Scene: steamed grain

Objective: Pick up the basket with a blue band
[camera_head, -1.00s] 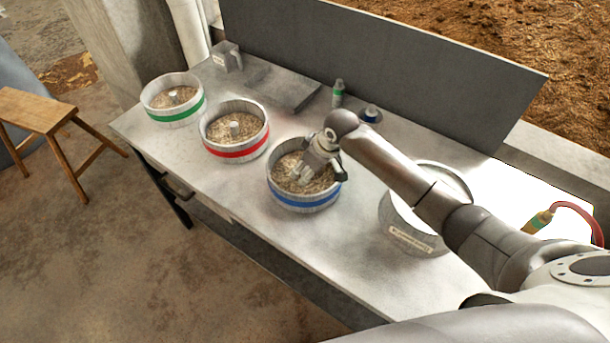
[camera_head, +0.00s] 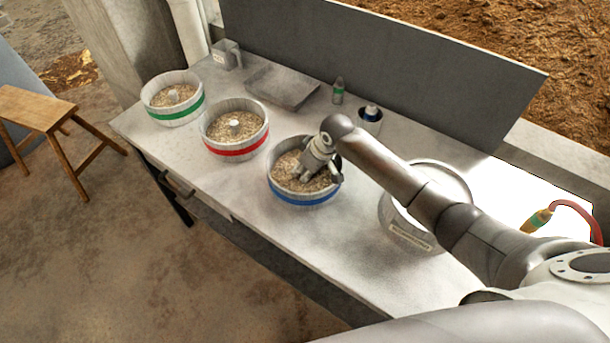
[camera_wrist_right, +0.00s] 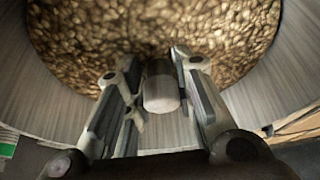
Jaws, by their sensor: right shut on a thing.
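The basket with a blue band (camera_head: 305,197) is a round pale container filled with grain, at the middle of the table. My right gripper (camera_head: 308,172) reaches down into it from the right. In the right wrist view the gripper's fingers (camera_wrist_right: 160,90) are on both sides of a short pale knob (camera_wrist_right: 161,87) in the middle of the grain, shut on it. The basket looks upright; whether its base touches the table I cannot tell. My left gripper is not in view.
A red-banded basket (camera_head: 234,152) and a green-banded basket (camera_head: 176,115) stand to the left. A large pale pot (camera_head: 405,229) stands to the right, partly behind my arm. A small bottle (camera_head: 338,92) and a grey tray (camera_head: 282,88) are at the back.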

